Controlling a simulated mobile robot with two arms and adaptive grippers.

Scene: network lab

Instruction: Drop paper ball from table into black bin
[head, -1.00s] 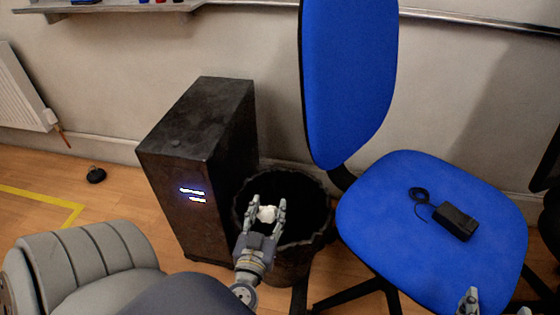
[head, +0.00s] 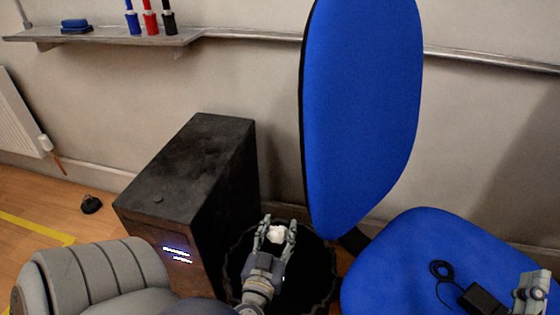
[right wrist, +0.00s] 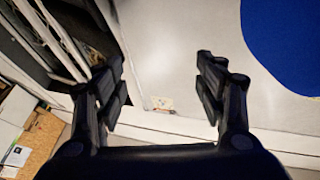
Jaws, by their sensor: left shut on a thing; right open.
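The white paper ball (head: 277,234) is between the fingertips of my left gripper (head: 276,236), which is shut on it. The black bin (head: 318,272) stands on the floor, and the left gripper with the ball shows over its opening in the head view. How high the ball is above the rim I cannot tell. My right gripper (right wrist: 160,85) is open and empty in the right wrist view. Part of it also shows at the right edge of the head view (head: 530,292).
A black cabinet (head: 195,165) with small lights stands left of the bin. A blue chair (head: 365,110) stands to the right, with a black adapter (head: 480,298) and cable on its seat. A shelf (head: 110,37) with markers is on the wall.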

